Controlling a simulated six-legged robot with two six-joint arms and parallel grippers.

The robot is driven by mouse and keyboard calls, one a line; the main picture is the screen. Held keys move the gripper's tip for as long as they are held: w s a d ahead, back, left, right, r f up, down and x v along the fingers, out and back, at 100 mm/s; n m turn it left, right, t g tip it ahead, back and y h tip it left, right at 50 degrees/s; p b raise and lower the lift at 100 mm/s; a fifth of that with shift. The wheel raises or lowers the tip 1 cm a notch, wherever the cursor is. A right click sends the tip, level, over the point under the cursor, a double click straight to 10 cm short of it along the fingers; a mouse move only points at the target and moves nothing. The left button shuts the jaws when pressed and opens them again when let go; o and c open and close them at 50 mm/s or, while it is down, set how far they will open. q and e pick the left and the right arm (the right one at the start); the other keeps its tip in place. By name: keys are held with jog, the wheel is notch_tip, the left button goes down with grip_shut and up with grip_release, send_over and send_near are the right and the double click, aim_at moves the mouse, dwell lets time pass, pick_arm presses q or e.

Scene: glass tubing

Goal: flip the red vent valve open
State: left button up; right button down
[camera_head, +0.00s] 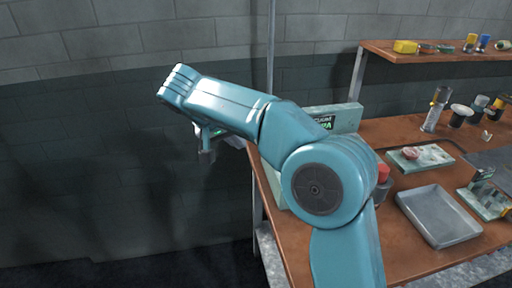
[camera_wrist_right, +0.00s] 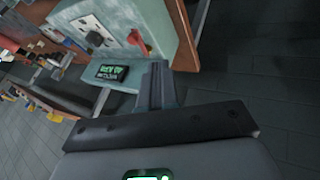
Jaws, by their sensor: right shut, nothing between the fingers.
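The red vent valve appears to be the small red lever (camera_wrist_right: 136,39) on the face of a worn teal-grey box (camera_wrist_right: 155,22) in the right wrist view. My right gripper (camera_wrist_right: 156,82) is shut and empty, its fingers together just below the box and apart from the lever. In the head view my right gripper (camera_head: 206,152) hangs under the forearm, left of the table edge. The box (camera_head: 345,118) shows there only partly behind my arm, and its lever is hidden. My left gripper is not in view.
A small display with green text (camera_wrist_right: 97,72) sits below the box's face. The brown table (camera_head: 405,190) holds a grey tray (camera_head: 437,215), a board (camera_head: 420,157) and several jars. A shelf (camera_head: 440,50) stands behind. The floor left of the table is clear.

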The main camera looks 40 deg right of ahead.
jog(key=s+d+f, duration=0.1)
jog(key=d+f, duration=0.7)
jog(key=shift+s+d, duration=0.2)
jog(key=shift+d, duration=0.15)
jog(key=shift+r, duration=0.1)
